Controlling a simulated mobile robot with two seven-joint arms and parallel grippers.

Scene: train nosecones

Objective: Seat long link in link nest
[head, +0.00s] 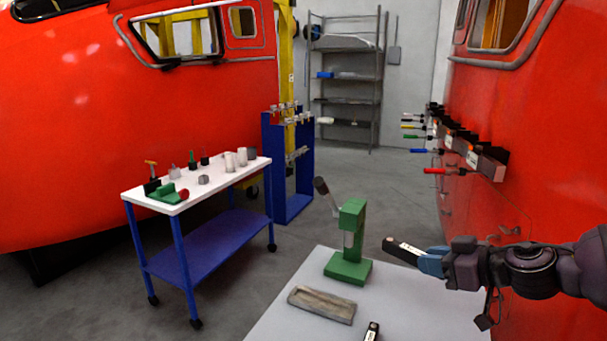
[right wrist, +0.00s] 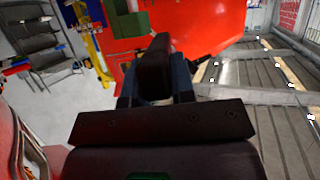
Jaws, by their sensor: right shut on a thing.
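My right gripper (head: 425,262) comes in from the right and is shut on a dark bar with a white label, which looks like the long link (head: 402,250). The link points left out of the blue fingers, above the light table. In the right wrist view the dark link (right wrist: 153,68) stands between the fingers (right wrist: 154,92). A shallow grey-brown block with a long recess, which looks like the link nest (head: 322,304), lies on the table to the left of and below the held link in the picture. Its recess looks empty. My left gripper is not in view.
A green press (head: 349,245) with a lever stands on the table (head: 285,325) behind the nest. Another dark, labelled piece (head: 371,332) is cut off at the bottom edge. A white-topped cart (head: 225,182) stands left. A red train body with holders (head: 480,158) rises at right.

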